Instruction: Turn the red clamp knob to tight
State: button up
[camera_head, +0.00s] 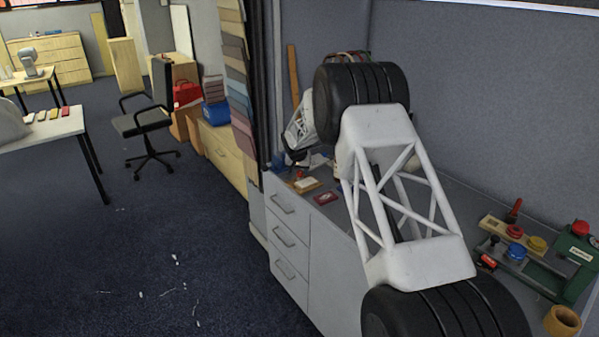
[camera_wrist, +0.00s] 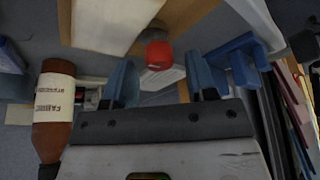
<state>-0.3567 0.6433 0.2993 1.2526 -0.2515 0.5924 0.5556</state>
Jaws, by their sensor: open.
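In the head view a red knob (camera_head: 580,228) tops a green device (camera_head: 574,262) at the far right of the table. A second red knob (camera_head: 515,231) sits on a wooden board beside a yellow knob (camera_head: 536,243) and a blue knob (camera_head: 516,251). I cannot tell which red knob is the clamp's. In the wrist view my gripper (camera_wrist: 162,82) is open, with blue fingers apart. A red rounded piece (camera_wrist: 159,55) shows beyond the gap between them, not gripped; I cannot match it to a knob. In the head view my arm largely hides the gripper.
A brown bottle with a white label (camera_wrist: 53,105) is left of the fingers in the wrist view. In the head view a wooden ring (camera_head: 562,321) is at the lower right. Small items, including a dark red block (camera_head: 325,198), lie near the table's left end.

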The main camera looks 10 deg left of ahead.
aim_at(298, 181)
jog(key=v, duration=0.7)
dwell(0.4)
jog(key=s+d+r, duration=1.3)
jog(key=d+r, duration=0.1)
jog(key=r, duration=0.1)
jog(key=s+d+r+g, duration=0.1)
jog(key=s+d+r, duration=0.45)
jog(key=s, duration=0.35)
jog(key=s+d+r, duration=0.4)
jog(key=s+d, duration=0.2)
jog(key=s, duration=0.3)
jog(key=s+d+r, duration=0.1)
jog(key=s+d, duration=0.3)
jog(key=s, duration=0.6)
jog(key=s+d+r, duration=0.1)
jog(key=s+d, duration=0.2)
jog(key=s, duration=0.7)
jog(key=s+d+f, duration=0.2)
jog(key=s, duration=0.8)
jog(key=s+d+f+g, duration=0.1)
jog(key=s+d+f, duration=0.1)
jog(key=s, duration=0.9)
jog(key=shift+f, duration=0.7)
